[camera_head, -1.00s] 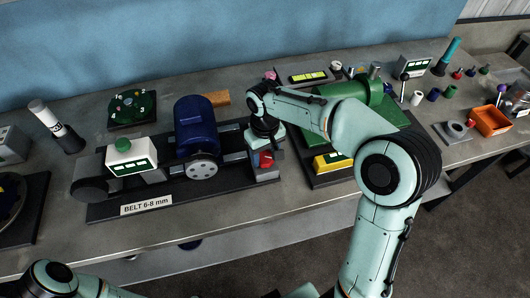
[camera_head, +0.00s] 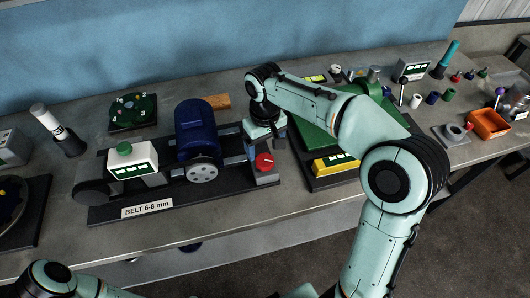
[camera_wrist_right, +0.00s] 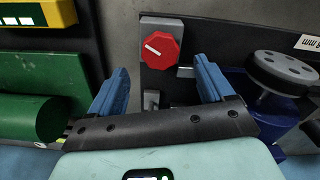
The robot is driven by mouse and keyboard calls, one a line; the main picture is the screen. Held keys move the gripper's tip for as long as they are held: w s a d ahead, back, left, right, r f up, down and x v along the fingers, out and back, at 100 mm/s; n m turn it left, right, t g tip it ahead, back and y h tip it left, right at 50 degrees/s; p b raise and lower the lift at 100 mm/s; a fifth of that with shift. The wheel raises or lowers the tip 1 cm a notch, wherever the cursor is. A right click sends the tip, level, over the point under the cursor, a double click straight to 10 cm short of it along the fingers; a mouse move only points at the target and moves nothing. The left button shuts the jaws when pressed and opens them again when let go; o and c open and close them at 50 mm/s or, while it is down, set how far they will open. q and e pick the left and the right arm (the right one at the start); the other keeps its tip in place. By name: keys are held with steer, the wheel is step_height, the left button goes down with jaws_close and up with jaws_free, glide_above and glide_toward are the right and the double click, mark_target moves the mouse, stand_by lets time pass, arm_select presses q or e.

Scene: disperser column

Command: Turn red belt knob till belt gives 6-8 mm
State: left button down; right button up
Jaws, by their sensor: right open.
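The red belt knob (camera_head: 264,162) sits at the right end of the belt rig, on a grey block. In the right wrist view the red knob (camera_wrist_right: 161,47) is eight-sided with a white pointer line slanting down to the right. My right gripper (camera_wrist_right: 160,84) is open, its two blue fingers apart on either side below the knob, with nothing between them. In the head view my right gripper is mostly hidden under its wrist, just behind the knob. The blue motor (camera_head: 196,128) and the label "BELT 6-8 mm" (camera_head: 147,209) show left of it. My left gripper is out of view.
A white gauge box with a green top (camera_head: 131,160) stands on the rig; its reading is too small to tell. A green machine with a yellow display box (camera_head: 335,164) stands close right of the knob. An orange bin (camera_head: 488,124) is far right.

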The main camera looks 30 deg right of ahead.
mark_target(265, 160)
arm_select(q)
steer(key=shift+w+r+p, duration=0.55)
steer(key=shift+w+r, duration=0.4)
arm_select(e)
step_height(265, 160, up, 8)
steer(key=shift+f, duration=0.1)
